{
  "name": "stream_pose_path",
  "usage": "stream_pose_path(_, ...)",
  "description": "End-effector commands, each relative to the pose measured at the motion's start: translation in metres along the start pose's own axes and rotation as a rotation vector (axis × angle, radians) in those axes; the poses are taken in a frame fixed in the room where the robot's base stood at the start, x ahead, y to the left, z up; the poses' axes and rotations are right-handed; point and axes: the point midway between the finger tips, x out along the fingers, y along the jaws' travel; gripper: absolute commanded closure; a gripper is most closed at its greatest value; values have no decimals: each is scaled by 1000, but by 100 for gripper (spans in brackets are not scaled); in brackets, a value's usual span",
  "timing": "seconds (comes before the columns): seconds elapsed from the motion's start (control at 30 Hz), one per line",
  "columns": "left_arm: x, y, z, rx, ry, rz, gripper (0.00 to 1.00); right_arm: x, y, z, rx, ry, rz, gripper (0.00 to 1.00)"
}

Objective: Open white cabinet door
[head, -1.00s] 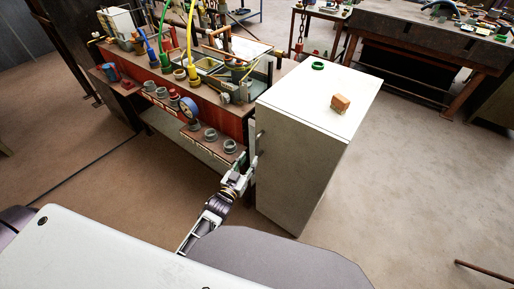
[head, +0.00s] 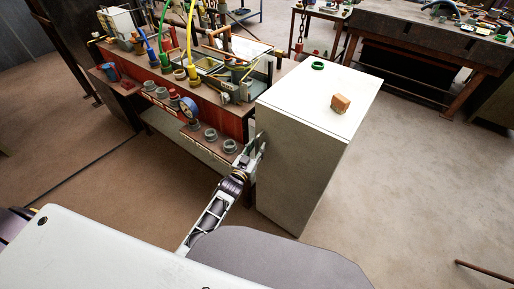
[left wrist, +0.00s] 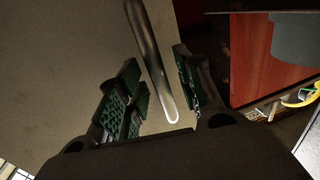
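The white cabinet (head: 300,165) stands in the middle of the head view, its door face toward me and looking shut. A dark bar handle (left wrist: 153,60) runs along the door near its edge in the left wrist view. My left gripper (head: 258,150) is at the door's upper left edge, beside the handle. In the left wrist view its two green-padded fingers (left wrist: 160,95) are apart, with the handle's end between them. A gap shows on both sides of the handle, so I see no grip on it. My right gripper is not in view.
A red workbench (head: 160,90) with hoses, fittings and a gauge stands directly left of the cabinet. A green ring (head: 318,66) and a small wooden block (head: 340,104) lie on the cabinet top.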

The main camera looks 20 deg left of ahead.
Motion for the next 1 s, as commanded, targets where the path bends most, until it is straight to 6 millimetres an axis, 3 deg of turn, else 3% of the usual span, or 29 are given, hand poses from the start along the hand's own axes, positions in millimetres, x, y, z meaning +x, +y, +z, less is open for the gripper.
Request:
stream_pose_path(0.47, 6, 0, 0, 0, 0, 0, 65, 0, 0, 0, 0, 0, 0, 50)
stream_pose_path(0.77, 6, 0, 0, 0, 0, 0, 100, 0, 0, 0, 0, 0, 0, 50)
stream_pose_path(1.0, 6, 0, 0, 0, 0, 0, 100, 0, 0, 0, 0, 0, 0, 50)
